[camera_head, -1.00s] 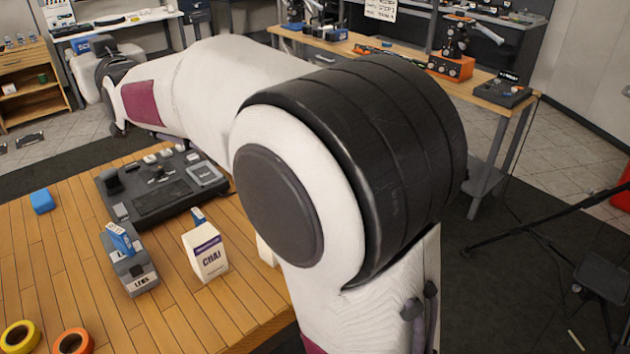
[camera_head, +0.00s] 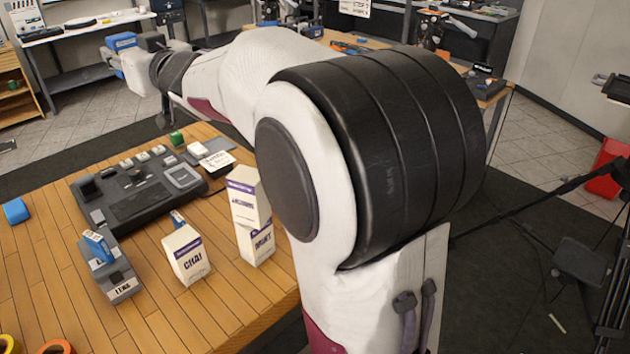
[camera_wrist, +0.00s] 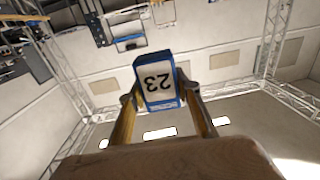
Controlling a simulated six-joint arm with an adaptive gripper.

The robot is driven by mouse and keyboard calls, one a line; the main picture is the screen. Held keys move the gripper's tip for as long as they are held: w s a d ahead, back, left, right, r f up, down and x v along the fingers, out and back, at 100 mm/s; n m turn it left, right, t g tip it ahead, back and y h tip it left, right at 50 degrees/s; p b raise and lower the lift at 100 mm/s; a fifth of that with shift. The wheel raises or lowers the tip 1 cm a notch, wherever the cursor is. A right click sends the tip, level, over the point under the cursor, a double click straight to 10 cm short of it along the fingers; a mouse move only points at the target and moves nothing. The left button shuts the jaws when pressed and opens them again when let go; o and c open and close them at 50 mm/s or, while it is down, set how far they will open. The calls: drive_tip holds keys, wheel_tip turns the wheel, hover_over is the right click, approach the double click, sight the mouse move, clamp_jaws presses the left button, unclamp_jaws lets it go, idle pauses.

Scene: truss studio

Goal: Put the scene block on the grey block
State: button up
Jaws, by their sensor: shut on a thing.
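My gripper (camera_wrist: 166,100) is shut on a blue-edged block (camera_wrist: 157,80), whose white face reads 23 and appears upside down in the wrist view. I take this for the scene block. The wrist view looks up past it to the ceiling truss, so no table shows there. In the head view my arm reaches to the upper left, and the fingers cannot be made out. A grey block (camera_head: 124,279) with a white label sits on the wooden table at the left. A blue block (camera_head: 97,246) with a white label rests on its back part.
A dark control panel (camera_head: 140,193) lies behind the grey block. A CHAI carton (camera_head: 188,258) and two stacked cartons (camera_head: 250,218) stand to its right. Tape rolls show front left.

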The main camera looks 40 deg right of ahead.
drive_tip(key=s+d+f+h, duration=0.1)
drive_tip(key=s+d+f, duration=0.6)
drive_tip(key=s+d, duration=0.55)
drive_tip(key=s+d+f, duration=0.6)
drive_tip(key=s+d, duration=0.5)
drive_tip(key=d, duration=0.2)
wheel_tip(320, 180, down, 11)
drive_tip(key=shift+f+m, duration=0.15)
drive_tip(key=shift+m, duration=0.15)
drive_tip(key=shift+s+a, duration=0.1)
drive_tip(key=shift+f, duration=2.9)
drive_tip(key=shift+f, duration=0.1)
drive_tip(key=shift+f, duration=2)
drive_tip(key=shift+f, duration=0.15)
